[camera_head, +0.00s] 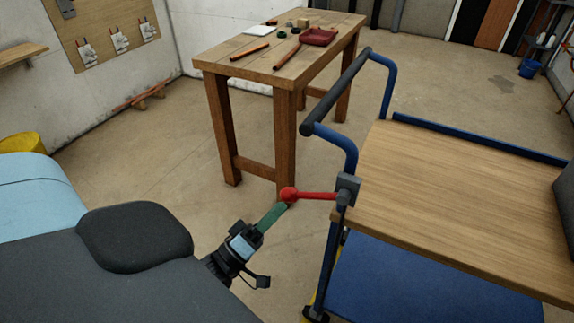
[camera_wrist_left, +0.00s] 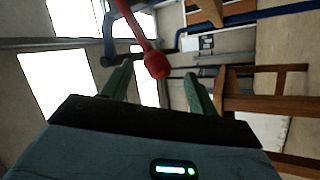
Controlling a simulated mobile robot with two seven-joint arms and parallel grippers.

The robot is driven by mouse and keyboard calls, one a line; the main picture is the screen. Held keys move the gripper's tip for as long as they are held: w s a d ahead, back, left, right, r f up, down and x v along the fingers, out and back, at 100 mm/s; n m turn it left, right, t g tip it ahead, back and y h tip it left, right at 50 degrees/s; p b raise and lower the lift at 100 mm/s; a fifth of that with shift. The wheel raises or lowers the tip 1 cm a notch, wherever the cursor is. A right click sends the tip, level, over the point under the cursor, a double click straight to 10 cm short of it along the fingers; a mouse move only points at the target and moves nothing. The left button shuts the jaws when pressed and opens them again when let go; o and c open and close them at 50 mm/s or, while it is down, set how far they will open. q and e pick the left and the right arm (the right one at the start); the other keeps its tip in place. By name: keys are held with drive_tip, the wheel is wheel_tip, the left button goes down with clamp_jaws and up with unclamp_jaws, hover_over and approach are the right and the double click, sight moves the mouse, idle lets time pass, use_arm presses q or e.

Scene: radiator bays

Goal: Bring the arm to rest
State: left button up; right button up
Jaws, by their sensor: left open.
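My left gripper (camera_head: 277,212) reaches out from the lower left, its green fingers close to the round knob of a red lever (camera_head: 316,195). The lever sits on a dark bracket on the handle side of a blue trolley. In the left wrist view my left gripper (camera_wrist_left: 156,74) has its two fingers spread apart. The red knob (camera_wrist_left: 156,64) appears between the fingertips, with a gap on both sides. I cannot tell its exact depth relative to the tips. My right gripper is not in view.
The trolley (camera_head: 460,190) has a wooden top and black-gripped handle (camera_head: 337,92) close to the right of my gripper. A wooden workbench (camera_head: 240,65) with tools stands beyond. A yellow bucket (camera_head: 22,145) is at the left.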

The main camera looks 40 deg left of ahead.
use_arm(q)
drive_tip(key=shift+s+a+f, duration=0.1)
drive_tip(key=shift+s+f, duration=0.15)
drive_tip(key=shift+s, duration=0.25)
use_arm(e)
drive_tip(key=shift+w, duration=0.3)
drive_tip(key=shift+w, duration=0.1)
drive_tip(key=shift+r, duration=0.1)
